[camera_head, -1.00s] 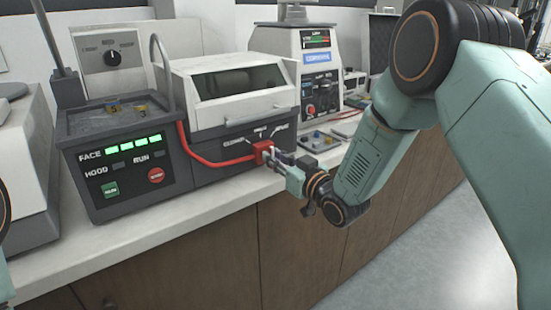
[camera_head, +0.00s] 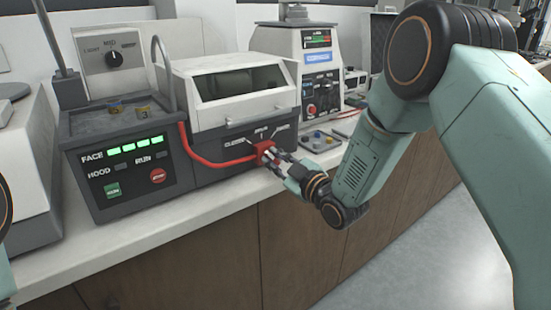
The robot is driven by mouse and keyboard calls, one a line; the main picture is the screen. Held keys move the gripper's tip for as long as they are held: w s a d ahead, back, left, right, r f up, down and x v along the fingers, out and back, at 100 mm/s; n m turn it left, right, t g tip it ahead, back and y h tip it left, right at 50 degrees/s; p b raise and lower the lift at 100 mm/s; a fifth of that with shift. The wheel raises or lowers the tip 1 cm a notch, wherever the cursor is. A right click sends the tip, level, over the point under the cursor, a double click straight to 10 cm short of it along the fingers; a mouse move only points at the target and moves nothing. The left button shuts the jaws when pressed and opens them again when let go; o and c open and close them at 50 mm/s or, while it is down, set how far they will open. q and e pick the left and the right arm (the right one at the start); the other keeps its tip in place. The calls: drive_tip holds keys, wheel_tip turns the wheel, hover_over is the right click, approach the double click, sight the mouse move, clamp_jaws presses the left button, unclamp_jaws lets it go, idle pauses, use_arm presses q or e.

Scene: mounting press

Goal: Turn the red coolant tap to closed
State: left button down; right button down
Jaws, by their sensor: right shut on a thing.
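The red coolant tap (camera_head: 263,147) sits on the front face of the grey machine (camera_head: 224,169), at its right end. A red hose (camera_head: 208,162) runs from it to the left. Labels fan out above the tap; the left one seems to read closed, the others are too small to read surely. My right gripper (camera_head: 273,157) is at the tap, with its fingers shut on it. The fingers hide part of the tap, so its exact setting cannot be told. My left gripper is out of the picture; only a sliver of my left arm shows at the left edge.
A white hood with a dark window (camera_head: 236,85) tops the machine. A control panel (camera_head: 128,165) with green lights and buttons is at its left. Another white machine (camera_head: 310,70) and a small tray (camera_head: 320,141) stand to the right. The counter front strip (camera_head: 150,245) is clear.

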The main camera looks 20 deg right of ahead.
drive_tip(key=shift+f+n, duration=0.15)
drive_tip(key=shift+n, duration=0.45)
drive_tip(key=c, duration=1.3)
unclamp_jaws()
drive_tip(key=shift+s, duration=0.1)
drive_tip(key=v, duration=1.2)
